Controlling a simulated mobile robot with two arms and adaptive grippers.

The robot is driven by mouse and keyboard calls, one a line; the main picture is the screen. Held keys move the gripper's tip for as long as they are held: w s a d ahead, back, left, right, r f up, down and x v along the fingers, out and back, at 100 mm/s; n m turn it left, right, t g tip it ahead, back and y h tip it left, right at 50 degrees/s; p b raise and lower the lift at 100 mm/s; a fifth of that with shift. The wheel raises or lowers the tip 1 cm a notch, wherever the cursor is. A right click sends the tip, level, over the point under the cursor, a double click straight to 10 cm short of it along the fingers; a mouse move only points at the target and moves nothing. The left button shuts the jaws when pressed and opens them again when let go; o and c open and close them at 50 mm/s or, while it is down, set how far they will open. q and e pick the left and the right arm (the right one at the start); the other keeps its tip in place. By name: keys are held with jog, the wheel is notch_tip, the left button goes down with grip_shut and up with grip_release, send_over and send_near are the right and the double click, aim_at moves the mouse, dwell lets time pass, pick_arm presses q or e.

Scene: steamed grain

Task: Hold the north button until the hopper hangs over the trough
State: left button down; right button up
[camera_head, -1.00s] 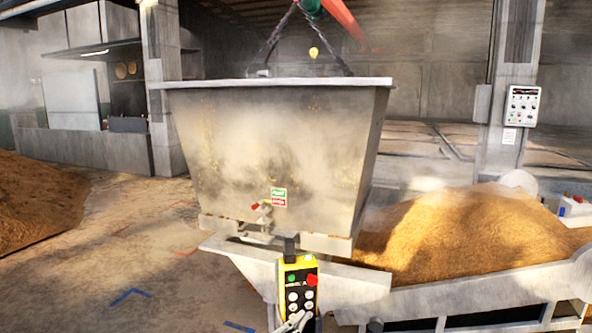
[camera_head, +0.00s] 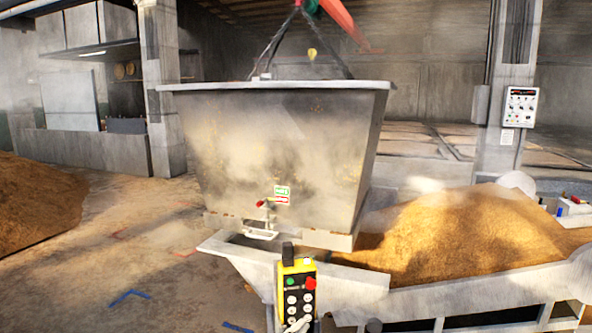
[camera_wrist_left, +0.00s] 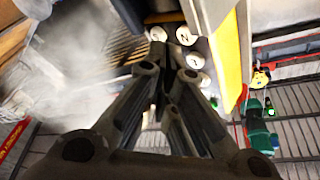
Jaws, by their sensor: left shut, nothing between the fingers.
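The grey hopper (camera_head: 275,150) hangs from chains on a hook. In the head view its base is above the left end of the pale trough (camera_head: 345,280); the depth between them is hard to judge. The yellow and black pendant (camera_head: 297,284) is in front, with white, green and red buttons. My left gripper (camera_head: 298,326) is shut and empty at the pendant's lower buttons. In the left wrist view its fingers (camera_wrist_left: 170,72) are close below the north button (camera_wrist_left: 186,36), marked N; contact cannot be made out. My right gripper is not in view.
A grain heap (camera_head: 455,235) lies in the trough to the right of the hopper. Another heap (camera_head: 35,205) is on the floor at left. A control panel (camera_head: 521,106) is on the right pillar. The floor at left centre is open, with blue and red corner marks.

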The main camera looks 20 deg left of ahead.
pick_arm(q)
jog(key=shift+s+d+p, duration=0.25)
jog(key=shift+s+d, duration=0.2)
jog(key=shift+s, duration=0.25)
jog(key=shift+s+d+p, duration=0.25)
jog(key=shift+s+d, duration=0.15)
jog(key=shift+s, duration=0.35)
jog(key=shift+s+d+p, duration=0.25)
jog(key=shift+s+d, duration=0.2)
jog(key=shift+s, duration=0.25)
